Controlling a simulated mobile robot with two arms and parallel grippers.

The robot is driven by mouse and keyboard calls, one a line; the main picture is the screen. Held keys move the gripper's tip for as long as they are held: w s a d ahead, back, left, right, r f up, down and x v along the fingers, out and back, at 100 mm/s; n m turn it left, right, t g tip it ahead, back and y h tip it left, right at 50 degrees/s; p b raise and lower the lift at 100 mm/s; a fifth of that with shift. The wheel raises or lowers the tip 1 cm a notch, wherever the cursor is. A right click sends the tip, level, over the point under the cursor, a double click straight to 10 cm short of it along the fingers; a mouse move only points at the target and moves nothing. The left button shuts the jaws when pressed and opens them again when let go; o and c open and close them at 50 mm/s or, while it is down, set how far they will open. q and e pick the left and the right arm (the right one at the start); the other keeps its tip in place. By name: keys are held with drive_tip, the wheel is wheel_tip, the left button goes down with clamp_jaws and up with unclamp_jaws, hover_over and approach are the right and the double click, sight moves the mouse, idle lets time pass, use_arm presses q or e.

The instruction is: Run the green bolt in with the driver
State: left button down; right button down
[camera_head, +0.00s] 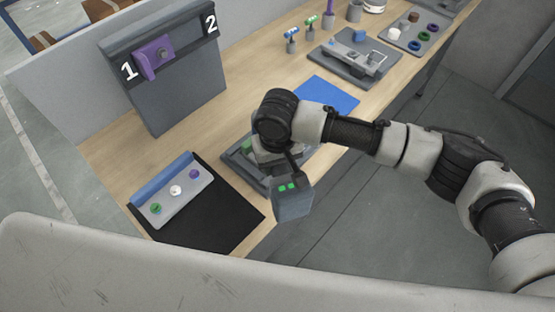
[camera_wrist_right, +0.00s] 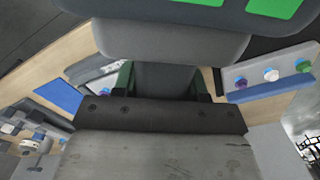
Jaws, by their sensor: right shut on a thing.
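The green bolt (camera_head: 155,208) sits at the near left end of a light grey plate (camera_head: 184,200), beside a white bolt (camera_head: 176,190) and a purple bolt (camera_head: 194,174). The green bolt also shows at the right in the right wrist view (camera_wrist_right: 302,65). My right gripper (camera_head: 270,160) is shut on the driver, whose dark grey block with green marks (camera_head: 293,203) hangs toward the table's front edge. The block's underside also shows in the right wrist view (camera_wrist_right: 235,12). The wrist hides the driver's tip. My left gripper is out of view.
The plate lies on a black mat (camera_head: 225,225). A dark tray (camera_head: 236,156) lies under my right wrist. A grey panel (camera_head: 180,100) marked 1 and 2 carries a purple bracket (camera_head: 152,60). A blue sheet (camera_head: 330,95), a grey fixture (camera_head: 350,68) and a parts tray (camera_head: 415,45) stand farther right.

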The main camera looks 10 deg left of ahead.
drive_tip(key=shift+f+p, duration=0.45)
drive_tip(key=shift+p, duration=0.85)
idle(1.8)
drive_tip(key=shift+r, duration=0.15)
drive_tip(key=shift+r+p, duration=2.4)
drive_tip(key=shift+p, duration=0.45)
wheel_tip(320, 180, up, 2)
drive_tip(key=shift+r+p, duration=0.15)
drive_tip(key=shift+p, duration=1.1)
drive_tip(key=shift+r, duration=0.85)
